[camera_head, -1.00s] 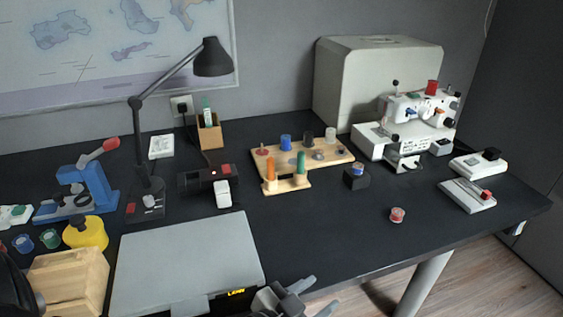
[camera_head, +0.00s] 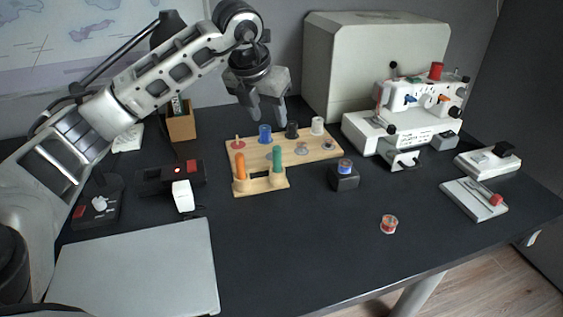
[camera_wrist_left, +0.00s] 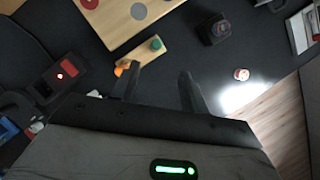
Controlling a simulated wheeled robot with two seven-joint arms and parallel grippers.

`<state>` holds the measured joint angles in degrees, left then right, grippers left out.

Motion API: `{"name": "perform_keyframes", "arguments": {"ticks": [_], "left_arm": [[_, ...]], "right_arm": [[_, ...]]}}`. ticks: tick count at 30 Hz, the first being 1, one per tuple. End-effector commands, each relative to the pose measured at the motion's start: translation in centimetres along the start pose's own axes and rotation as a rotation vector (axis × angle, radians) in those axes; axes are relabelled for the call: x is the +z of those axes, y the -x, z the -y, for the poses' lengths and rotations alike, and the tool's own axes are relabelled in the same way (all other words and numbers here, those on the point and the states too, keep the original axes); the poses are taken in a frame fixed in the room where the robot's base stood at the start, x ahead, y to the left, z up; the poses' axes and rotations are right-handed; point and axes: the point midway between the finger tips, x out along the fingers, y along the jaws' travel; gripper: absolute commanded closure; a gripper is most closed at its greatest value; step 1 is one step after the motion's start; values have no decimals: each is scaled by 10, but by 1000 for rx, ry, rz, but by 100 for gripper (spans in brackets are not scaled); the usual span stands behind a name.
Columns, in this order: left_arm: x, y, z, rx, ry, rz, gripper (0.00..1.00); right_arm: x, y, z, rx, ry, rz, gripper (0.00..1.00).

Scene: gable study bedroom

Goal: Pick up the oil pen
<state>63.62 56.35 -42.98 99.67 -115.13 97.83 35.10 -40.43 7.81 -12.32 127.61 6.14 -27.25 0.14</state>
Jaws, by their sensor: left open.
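A slim pale pen with green on it (camera_head: 177,104), which looks like the oil pen, stands upright in a small wooden holder (camera_head: 181,128) at the back of the desk. My left arm passes in front of its upper part in the head view. My left gripper (camera_head: 268,112) is open and empty, pointing down above the back of the wooden tool board (camera_head: 313,151), to the right of the pen. Its open fingers also show in the left wrist view (camera_wrist_left: 160,80), with no pen between them. My right gripper is not in view.
A white sewing machine (camera_head: 408,118) stands at the right. A grey laptop (camera_head: 140,268) lies front left. A lamp (camera_head: 168,28) stands behind my left arm.

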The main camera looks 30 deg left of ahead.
Motion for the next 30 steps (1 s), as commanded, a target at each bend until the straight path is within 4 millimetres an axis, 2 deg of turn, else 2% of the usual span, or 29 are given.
{"name": "perform_keyframes", "arguments": {"ticks": [12,15,22,30], "left_arm": [[-1,-81,-2,7,1,-4,55],[0,-94,-2,7,1,-2,55],[-1,-110,-3,6,1,-2,55],[-2,-148,-7,5,0,-2,55]], "right_arm": [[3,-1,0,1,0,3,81],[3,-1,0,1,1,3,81],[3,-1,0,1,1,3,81],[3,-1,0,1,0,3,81]]}}
